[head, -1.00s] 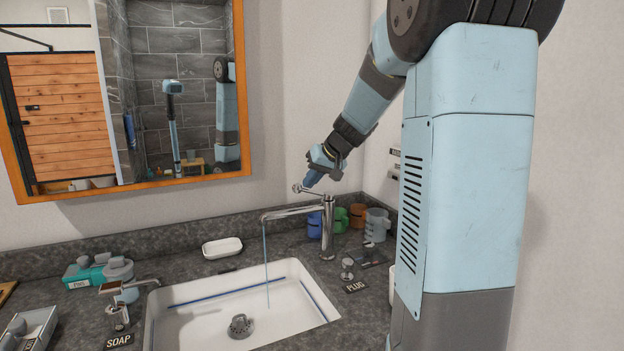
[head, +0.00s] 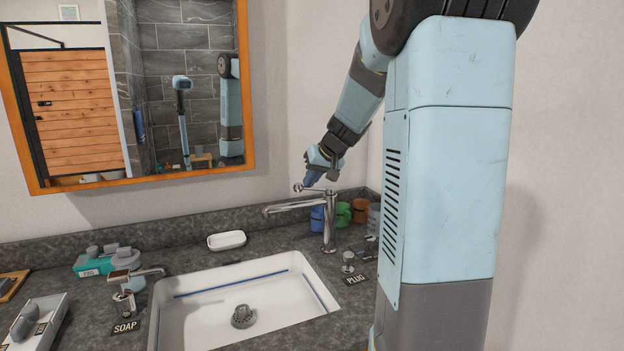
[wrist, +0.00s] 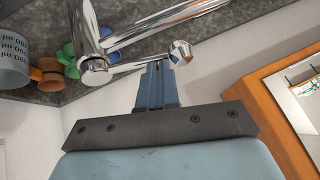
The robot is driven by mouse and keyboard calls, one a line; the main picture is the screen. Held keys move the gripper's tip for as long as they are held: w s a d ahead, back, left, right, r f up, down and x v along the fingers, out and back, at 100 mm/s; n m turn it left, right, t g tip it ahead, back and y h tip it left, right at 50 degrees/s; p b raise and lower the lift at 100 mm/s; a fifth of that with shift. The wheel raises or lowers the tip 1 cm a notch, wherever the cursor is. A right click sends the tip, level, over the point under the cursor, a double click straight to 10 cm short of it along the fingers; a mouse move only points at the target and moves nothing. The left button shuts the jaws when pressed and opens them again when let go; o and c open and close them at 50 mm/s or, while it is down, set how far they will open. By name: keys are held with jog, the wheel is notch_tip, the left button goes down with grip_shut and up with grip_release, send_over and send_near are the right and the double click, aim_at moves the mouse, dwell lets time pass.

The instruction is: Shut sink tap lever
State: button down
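The chrome sink tap (head: 330,228) stands upright at the back right of the white sink (head: 165,318), its spout (head: 288,206) reaching left over the basin. No water stream shows under the spout. The thin tap lever (head: 318,190) on top points left and ends in a small knob; the knob shows large in the wrist view (wrist: 181,50). My gripper (head: 308,182) is at the knob end of the lever. In the wrist view its blue fingers (wrist: 162,63) lie together, tips at the knob; I cannot tell whether they touch it.
Blue, green and orange mugs (head: 342,215) stand behind the tap. A plug knob (head: 348,262) is right of the sink, a white soap dish (head: 227,240) behind it, and a soap dispenser (head: 125,303) at its left. An orange-framed mirror (head: 140,182) hangs on the wall.

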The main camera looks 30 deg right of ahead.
jog(key=shift+s+a+f, duration=0.1)
jog(key=shift+a+f, duration=0.2)
jog(key=shift+f, duration=0.1)
jog(key=r, duration=0.3)
jog(key=w+d+r, duration=0.1)
jog(key=shift+d+r, duration=0.1)
jog(key=shift+r, duration=0.3)
jog(key=v, duration=0.9)
jog(key=d+r+m+y, duration=0.1)
jog(key=d+y, duration=0.3)
jog(key=d, duration=0.4)
jog(key=s+a+f+x, duration=0.1)
jog(key=s+x, duration=0.1)
jog(key=x, duration=1)
jog(key=shift+a, duration=0.25)
jog(key=shift+s+d+f, duration=0.1)
jog(key=shift+f, duration=0.1)
jog(key=shift+h, duration=0.3)
